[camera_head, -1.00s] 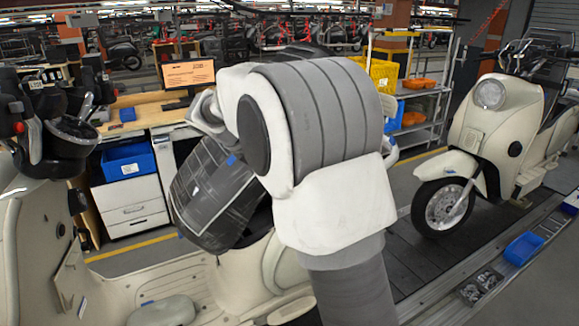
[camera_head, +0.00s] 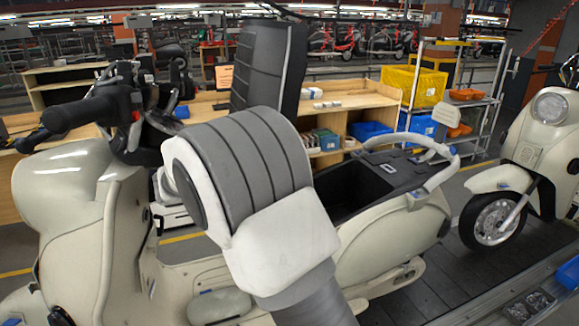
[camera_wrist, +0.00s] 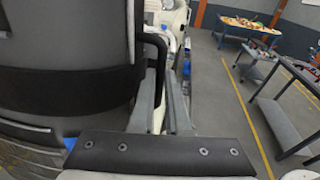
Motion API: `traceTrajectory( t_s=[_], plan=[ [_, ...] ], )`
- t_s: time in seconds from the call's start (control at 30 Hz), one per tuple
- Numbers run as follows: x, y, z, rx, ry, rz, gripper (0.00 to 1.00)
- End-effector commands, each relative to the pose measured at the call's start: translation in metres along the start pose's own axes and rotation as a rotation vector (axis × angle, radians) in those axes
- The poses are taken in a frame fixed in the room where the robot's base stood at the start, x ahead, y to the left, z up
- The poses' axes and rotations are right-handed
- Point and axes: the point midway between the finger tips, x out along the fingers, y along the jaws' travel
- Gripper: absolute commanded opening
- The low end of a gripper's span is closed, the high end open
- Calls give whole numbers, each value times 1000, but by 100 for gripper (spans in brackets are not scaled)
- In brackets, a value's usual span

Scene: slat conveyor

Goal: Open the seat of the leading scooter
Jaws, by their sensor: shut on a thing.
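The cream scooter (camera_head: 130,230) nearest me stands across the head view, handlebars at left. Its black ribbed seat (camera_head: 268,65) stands about upright, swung up at the front. The open storage well (camera_head: 350,196) shows behind it, partly hidden by my arm. In the wrist view the seat (camera_wrist: 70,60) fills the left side, very close. In the head view my arm hides the gripper.
A second cream scooter (camera_head: 540,140) stands behind at right. A wooden bench (camera_head: 350,105) and a rack (camera_head: 462,110) with a yellow crate (camera_head: 415,86) stand beyond the line. The wrist view shows open floor (camera_wrist: 225,95) and a dark cart (camera_wrist: 280,110) at right.

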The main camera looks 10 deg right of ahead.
Motion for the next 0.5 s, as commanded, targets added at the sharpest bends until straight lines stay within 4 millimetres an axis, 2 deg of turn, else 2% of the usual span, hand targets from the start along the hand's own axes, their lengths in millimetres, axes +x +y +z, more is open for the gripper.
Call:
traceTrajectory(
  t_s=[0.2,0.5],
  plan=[
    [-11,3,-5,-8,-68,1,0],
    [-14,3,-7,-12,-94,-3,0]
  ],
)
